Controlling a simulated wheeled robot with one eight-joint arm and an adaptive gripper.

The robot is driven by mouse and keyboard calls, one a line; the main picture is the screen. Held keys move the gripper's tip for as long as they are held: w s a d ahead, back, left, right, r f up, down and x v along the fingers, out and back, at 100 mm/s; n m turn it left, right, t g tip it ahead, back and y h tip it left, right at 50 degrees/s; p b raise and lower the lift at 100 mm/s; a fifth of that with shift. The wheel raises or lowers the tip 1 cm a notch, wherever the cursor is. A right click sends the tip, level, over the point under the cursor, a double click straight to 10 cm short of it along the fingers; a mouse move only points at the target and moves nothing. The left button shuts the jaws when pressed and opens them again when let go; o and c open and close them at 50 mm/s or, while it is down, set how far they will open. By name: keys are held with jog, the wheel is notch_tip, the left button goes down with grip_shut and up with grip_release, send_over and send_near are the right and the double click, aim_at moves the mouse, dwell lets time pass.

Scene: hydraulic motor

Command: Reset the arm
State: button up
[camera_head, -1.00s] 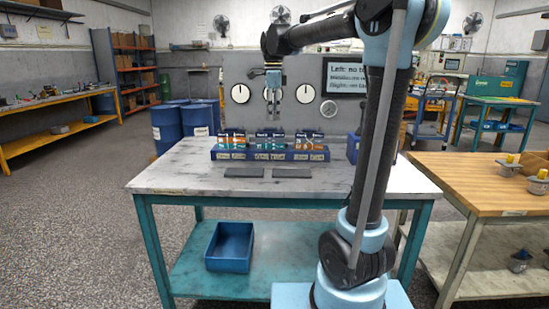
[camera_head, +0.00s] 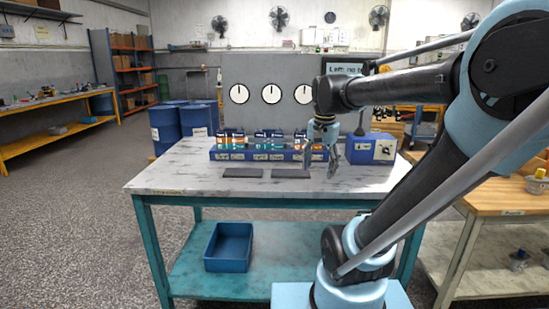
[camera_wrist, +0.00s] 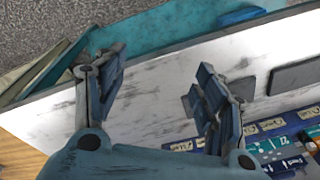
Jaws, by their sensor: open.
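My gripper (camera_head: 320,158) hangs over the right part of the white-topped table (camera_head: 170,178) in the head view, fingers pointing down. Its two fingers are spread apart and nothing is between them. In the wrist view my gripper (camera_wrist: 160,90) also shows open and empty above the tabletop (camera_wrist: 150,105). My arm is bent, with its forearm reaching left from the upper right.
A blue rack (camera_head: 225,154) with small boxed parts stands at the table's back, beside a blue box (camera_head: 370,149). Two dark plates (camera_head: 243,172) (camera_head: 290,174) lie in front. A blue bin (camera_head: 229,247) sits on the lower shelf. The table's front left is clear.

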jog(key=s+d+f+n, duration=0.2)
jog(key=s+f+n, duration=0.1)
jog(key=s+f, duration=0.2)
jog(key=s+d+f+n, duration=0.2)
jog(key=s+f+n, duration=0.2)
jog(key=f, duration=0.6)
jog(key=s, duration=0.2)
jog(key=shift+s+d+t, duration=0.25)
jog(key=shift+s+t, duration=0.05)
jog(key=shift+t, duration=0.1)
jog(key=shift+w+f, duration=0.25)
jog(key=shift+w, duration=0.2)
